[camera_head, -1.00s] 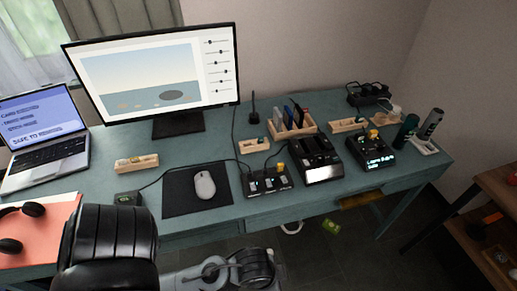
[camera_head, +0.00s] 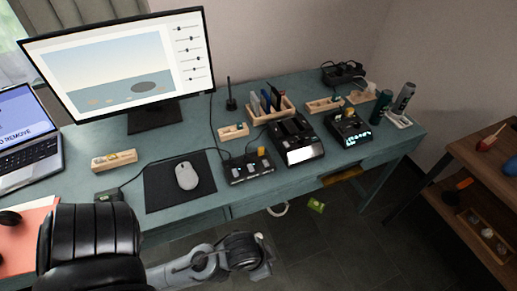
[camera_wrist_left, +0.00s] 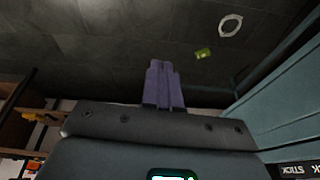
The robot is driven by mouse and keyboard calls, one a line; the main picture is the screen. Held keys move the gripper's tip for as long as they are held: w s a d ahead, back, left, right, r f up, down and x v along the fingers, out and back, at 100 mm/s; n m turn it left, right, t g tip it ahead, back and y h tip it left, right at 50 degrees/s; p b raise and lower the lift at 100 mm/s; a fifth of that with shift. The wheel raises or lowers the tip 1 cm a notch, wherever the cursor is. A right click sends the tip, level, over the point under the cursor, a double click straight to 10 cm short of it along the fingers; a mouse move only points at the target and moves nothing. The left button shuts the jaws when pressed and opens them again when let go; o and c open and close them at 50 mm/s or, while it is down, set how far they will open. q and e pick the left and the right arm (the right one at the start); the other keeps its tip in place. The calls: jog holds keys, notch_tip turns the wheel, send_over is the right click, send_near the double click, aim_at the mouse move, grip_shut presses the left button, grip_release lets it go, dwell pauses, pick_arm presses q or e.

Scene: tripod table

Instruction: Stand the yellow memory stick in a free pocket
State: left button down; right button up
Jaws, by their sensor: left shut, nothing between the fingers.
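A small yellow piece (camera_head: 261,151), which looks like the yellow memory stick, stands up from the black hub (camera_head: 249,169) in the head view. Another small yellow piece (camera_head: 350,112) is on the black device with a lit display (camera_head: 349,129). Pale wooden pocket blocks stand on the desk: one at left (camera_head: 114,160), a small one in the middle (camera_head: 233,132), and one at right (camera_head: 324,105). A larger wooden rack (camera_head: 285,112) holds several upright items. My left gripper (camera_wrist_left: 163,85) is shut and empty, over dark floor in the left wrist view. My right gripper is not in view.
A black dock (camera_head: 297,141) stands between the hub and the display device. A mouse (camera_head: 187,175) lies on a dark mat. A yellow-green packet (camera_head: 316,205) and white ring (camera_head: 277,209) are below the desk's front edge. A brown shelf (camera_head: 480,170) stands at right.

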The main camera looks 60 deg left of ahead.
pick_arm(q)
jog(key=c, duration=1.8)
grip_release()
jog(key=o, duration=0.4)
